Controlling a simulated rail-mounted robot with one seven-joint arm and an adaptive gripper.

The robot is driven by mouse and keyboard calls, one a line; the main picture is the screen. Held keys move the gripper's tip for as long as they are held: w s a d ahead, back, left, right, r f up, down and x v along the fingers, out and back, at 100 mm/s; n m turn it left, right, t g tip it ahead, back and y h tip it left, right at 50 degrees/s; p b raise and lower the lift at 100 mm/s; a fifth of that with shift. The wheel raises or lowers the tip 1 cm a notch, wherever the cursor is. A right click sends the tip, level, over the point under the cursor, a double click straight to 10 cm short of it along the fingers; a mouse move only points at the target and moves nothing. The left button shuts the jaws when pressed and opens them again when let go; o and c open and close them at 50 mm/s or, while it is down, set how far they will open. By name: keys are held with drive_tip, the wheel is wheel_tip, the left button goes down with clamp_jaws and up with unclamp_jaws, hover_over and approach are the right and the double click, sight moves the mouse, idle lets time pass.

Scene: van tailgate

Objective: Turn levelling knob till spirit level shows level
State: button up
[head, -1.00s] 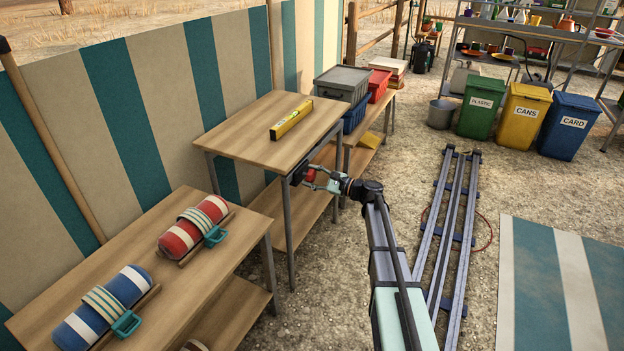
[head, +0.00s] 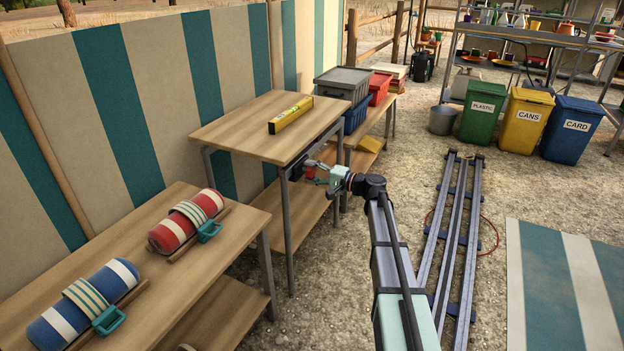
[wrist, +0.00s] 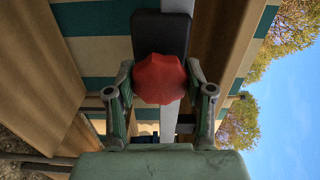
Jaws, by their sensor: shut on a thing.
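The yellow spirit level (head: 290,114) lies on the small wooden table (head: 240,129). Its bubble is too small to read. The red levelling knob (wrist: 159,79) sits on a dark plate at the table's leg and fills the middle of the wrist view. My gripper (wrist: 160,90) is shut on the knob, one finger on each side of it. In the head view my gripper (head: 314,170) reaches the knob at the table's front right corner, where the knob shows only as a small red spot.
A lower table (head: 222,254) at the front left holds a red striped roll (head: 172,235) and a blue striped roll (head: 60,321). Crates (head: 342,84) stand on a bench behind. Rails (head: 452,220) and bins (head: 526,116) are at the right.

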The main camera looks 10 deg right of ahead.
drive_tip(key=n+b, duration=0.2)
drive_tip(key=n, duration=0.1)
drive_tip(key=shift+w+f+b, duration=0.1)
drive_tip(key=shift+f+b, duration=0.05)
drive_tip(key=shift+b, duration=0.2)
drive_tip(key=shift+n+b, duration=0.7)
drive_tip(key=shift+n, duration=0.3)
drive_tip(key=shift+r, duration=0.2)
drive_tip(key=o, duration=1.2)
drive_tip(key=shift+a, duration=0.1)
drive_tip(key=shift+c, duration=0.2)
drive_tip(key=v, duration=1.2)
